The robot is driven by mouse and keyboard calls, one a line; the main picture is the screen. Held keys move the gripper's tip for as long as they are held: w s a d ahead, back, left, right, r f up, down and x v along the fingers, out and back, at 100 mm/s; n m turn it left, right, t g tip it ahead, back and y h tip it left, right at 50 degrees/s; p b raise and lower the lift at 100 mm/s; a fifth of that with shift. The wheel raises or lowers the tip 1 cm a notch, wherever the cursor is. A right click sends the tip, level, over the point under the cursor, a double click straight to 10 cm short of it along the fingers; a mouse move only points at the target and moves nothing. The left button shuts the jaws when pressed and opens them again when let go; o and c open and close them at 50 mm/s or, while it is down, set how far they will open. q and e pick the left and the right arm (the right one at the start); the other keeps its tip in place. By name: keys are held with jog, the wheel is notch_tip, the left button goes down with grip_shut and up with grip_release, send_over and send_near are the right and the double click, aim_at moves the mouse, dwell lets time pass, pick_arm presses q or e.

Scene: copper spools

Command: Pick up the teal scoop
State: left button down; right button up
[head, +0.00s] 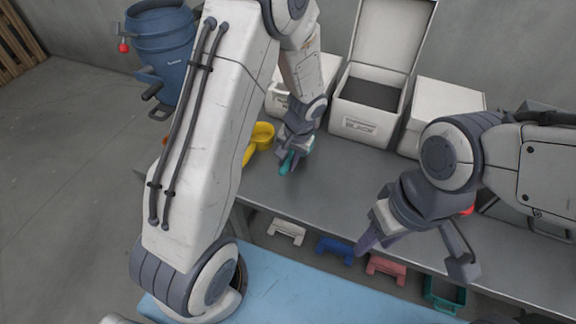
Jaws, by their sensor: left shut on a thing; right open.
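The teal scoop (305,143) is at my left gripper (288,164), near the back of the grey table (330,198). My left gripper is shut on it. Only small teal parts show around the fingers; the rest is hidden by the gripper. I cannot tell whether the scoop touches the table. My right gripper (414,255) is open and empty over the front part of the table, with its fingers spread wide.
A yellow scoop (263,135) lies just left of my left gripper, partly hidden by my arm. An open white box (367,128) and a closed white box (440,96) stand behind. A blue barrel (160,45) stands back left.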

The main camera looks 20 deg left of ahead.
pick_arm(q)
jog(key=d+r+b, duration=0.1)
jog(key=d+r, duration=0.6)
jog(key=d, duration=0.4)
jog(key=shift+d+r, duration=0.35)
jog(key=shift+r, duration=0.05)
jog(key=shift+a+f, duration=0.1)
dwell(1.7)
